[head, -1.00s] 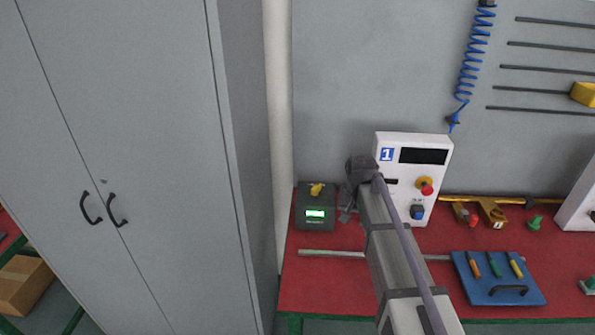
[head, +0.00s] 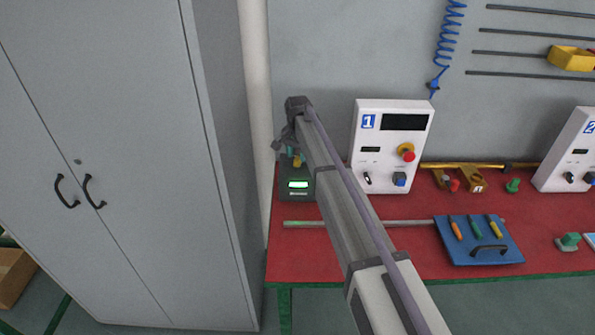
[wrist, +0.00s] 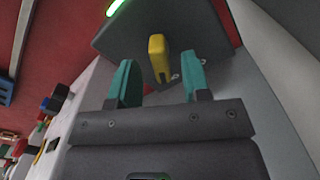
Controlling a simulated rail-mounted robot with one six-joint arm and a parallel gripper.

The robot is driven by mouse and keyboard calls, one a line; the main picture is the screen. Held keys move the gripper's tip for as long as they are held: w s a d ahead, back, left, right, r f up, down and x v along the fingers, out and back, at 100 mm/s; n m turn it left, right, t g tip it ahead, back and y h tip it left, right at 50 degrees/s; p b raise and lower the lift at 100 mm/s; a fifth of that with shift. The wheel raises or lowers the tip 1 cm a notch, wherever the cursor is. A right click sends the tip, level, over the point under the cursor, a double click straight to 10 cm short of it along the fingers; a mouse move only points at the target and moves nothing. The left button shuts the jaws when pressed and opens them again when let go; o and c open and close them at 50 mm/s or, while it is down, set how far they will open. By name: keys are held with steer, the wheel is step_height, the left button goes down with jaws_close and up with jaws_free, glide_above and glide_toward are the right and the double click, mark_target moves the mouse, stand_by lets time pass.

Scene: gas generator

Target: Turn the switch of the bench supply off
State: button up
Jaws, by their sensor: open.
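The bench supply (head: 302,197) is a dark grey box with a lit green display, at the left end of the red bench in the head view. Its yellow switch (head: 297,161) is partly hidden by my arm there. In the wrist view the supply (wrist: 195,22) fills the top, with the yellow switch (wrist: 157,50) standing out from its face. My gripper (wrist: 160,75) is open, with one teal finger on each side of the switch and a gap on both sides. Whether the fingertips reach down to the supply's face is unclear.
A white panel marked 1 (head: 390,145) stands right of the supply, close to my arm. A tall grey cabinet (head: 130,150) stands to the left. A metal rod (head: 310,224) and a blue tool tray (head: 480,248) lie toward the bench front.

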step_height(320, 180, down, 2)
steer(key=shift+f+b, duration=0.2)
steer(key=shift+b, duration=0.25)
steer(key=shift+r, duration=0.1)
steer(key=shift+c, duration=0.2)
jaws_close()
